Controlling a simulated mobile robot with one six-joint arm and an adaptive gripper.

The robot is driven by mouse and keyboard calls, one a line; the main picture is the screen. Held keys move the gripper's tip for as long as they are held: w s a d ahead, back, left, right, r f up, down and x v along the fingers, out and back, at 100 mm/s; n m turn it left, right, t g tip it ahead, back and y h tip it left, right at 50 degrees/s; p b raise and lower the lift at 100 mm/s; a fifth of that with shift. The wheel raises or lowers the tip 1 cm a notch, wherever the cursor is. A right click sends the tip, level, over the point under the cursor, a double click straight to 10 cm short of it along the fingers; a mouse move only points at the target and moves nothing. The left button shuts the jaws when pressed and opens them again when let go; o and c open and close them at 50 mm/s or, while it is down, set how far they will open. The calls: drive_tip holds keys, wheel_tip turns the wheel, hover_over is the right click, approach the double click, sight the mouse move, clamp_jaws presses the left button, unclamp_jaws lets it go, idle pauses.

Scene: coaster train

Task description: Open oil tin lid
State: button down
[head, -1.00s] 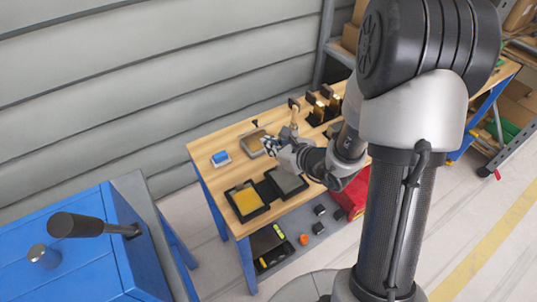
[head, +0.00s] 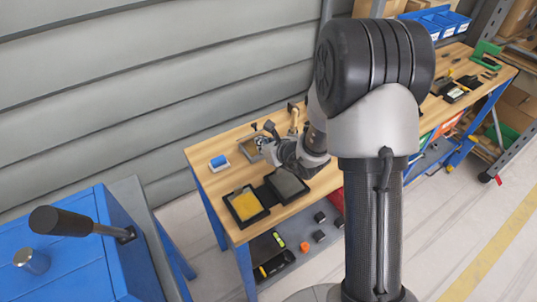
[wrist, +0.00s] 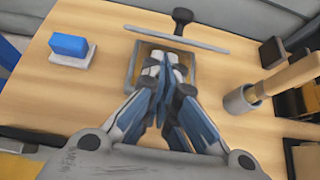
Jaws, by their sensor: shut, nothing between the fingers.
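The oil tin (wrist: 133,66) is a shallow square box on the wooden bench, ahead of my gripper in the wrist view. Its lid (wrist: 205,45) shows as a thin grey strip along the far side, tilted up off the box, with a black knob (wrist: 182,17) pointing away behind it. The tin (head: 247,151) also shows in the head view, at the bench's back edge. My gripper (wrist: 167,62) is shut and empty, with its fingertips over the tin's opening on the near side of the lid. The fingers hide much of the inside; contact with the lid cannot be told.
A blue block on a white base (wrist: 71,48) stands left of the tin. A grey cup with a wooden-handled brush (wrist: 240,102) stands close on the right. A yellow tray (head: 246,204) and a dark tray (head: 287,184) lie at the bench's front.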

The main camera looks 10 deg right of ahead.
drive_tip(key=shift+w+a+r, duration=0.1)
drive_tip(key=shift+w+r, duration=0.15)
drive_tip(key=shift+w, duration=0.05)
drive_tip(key=shift+w+r+g+p, duration=0.1)
drive_tip(key=shift+r+g+p, duration=0.3)
drive_tip(key=shift+p, duration=0.45)
drive_tip(key=shift+f, duration=0.1)
drive_tip(key=shift+w+a+r+g+h+p, duration=0.2)
drive_tip(key=shift+g+p, duration=0.35)
drive_tip(key=shift+p, duration=0.55)
drive_tip(key=shift+w+d+r+g+h+p, duration=0.1)
drive_tip(key=shift+r+g+h+p, duration=0.35)
drive_tip(key=shift+p, duration=0.6)
